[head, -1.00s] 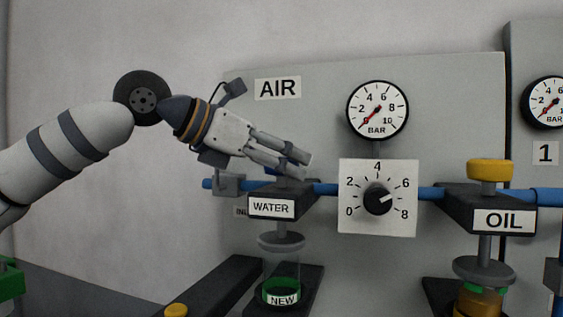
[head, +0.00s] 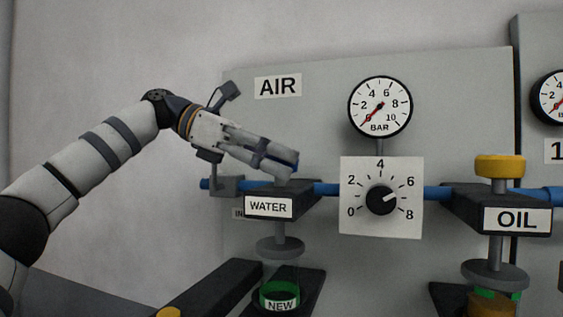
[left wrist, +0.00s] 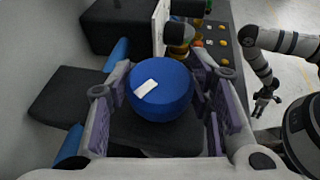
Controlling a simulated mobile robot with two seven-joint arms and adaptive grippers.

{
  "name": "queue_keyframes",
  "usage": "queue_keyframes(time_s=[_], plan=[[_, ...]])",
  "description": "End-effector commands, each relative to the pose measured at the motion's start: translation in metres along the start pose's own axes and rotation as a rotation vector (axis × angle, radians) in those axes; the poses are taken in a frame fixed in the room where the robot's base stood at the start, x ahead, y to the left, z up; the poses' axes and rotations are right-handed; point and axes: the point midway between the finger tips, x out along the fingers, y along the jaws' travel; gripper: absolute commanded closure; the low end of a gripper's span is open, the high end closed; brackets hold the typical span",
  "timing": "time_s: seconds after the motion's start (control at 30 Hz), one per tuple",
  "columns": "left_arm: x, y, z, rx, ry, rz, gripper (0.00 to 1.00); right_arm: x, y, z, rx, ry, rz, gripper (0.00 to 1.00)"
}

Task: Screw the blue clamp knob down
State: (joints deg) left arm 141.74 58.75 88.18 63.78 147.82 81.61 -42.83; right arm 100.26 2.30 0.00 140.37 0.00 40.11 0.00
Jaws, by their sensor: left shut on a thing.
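The blue clamp knob (left wrist: 160,92), round with a white mark on top, sits between the fingers of my left gripper (left wrist: 162,98) in the left wrist view. In the head view my left gripper (head: 280,162) is shut on the knob above the dark WATER block (head: 296,191), and its fingers hide most of the knob. A slim blue patch shows at the fingertips. My right gripper (left wrist: 265,101) is small at the right of the left wrist view, well away from the knob; its jaws are too small to read.
A blue pipe (head: 327,188) runs behind the WATER block to a dial plate (head: 354,224) and the OIL block (head: 465,203) with its yellow knob (head: 500,166). A glass with a green NEW ring (head: 279,292) stands below. A pressure gauge (head: 380,106) hangs above the dial.

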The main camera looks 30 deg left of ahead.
Motion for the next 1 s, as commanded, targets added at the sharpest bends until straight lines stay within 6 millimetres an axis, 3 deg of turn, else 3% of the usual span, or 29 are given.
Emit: queue_keyframes(time_s=[0.57, 0.6, 0.67, 1.0], plan=[[0.0007, -0.0001, -0.0013, 0.01, 0.006, -0.027, 0.81, 0.0014, 0.0, 0.001, 0.0, -0.005, 0.0, 0.32], [0.0007, -0.0001, -0.0013, 0.01, 0.006, -0.027, 0.47, 0.0015, 0.0, 0.001, 0.0, -0.005, 0.0, 0.32], [0.0007, -0.0001, -0.0013, 0.01, 0.005, -0.027, 0.33, 0.0015, 0.0, 0.001, 0.0, -0.005, 0.0, 0.32], [-0.0025, 0.0002, -0.0004, 0.01, 0.003, -0.025, 0.32, 0.0014, 0.0001, 0.0009, 0.0, -0.004, 0.0, 0.32]])
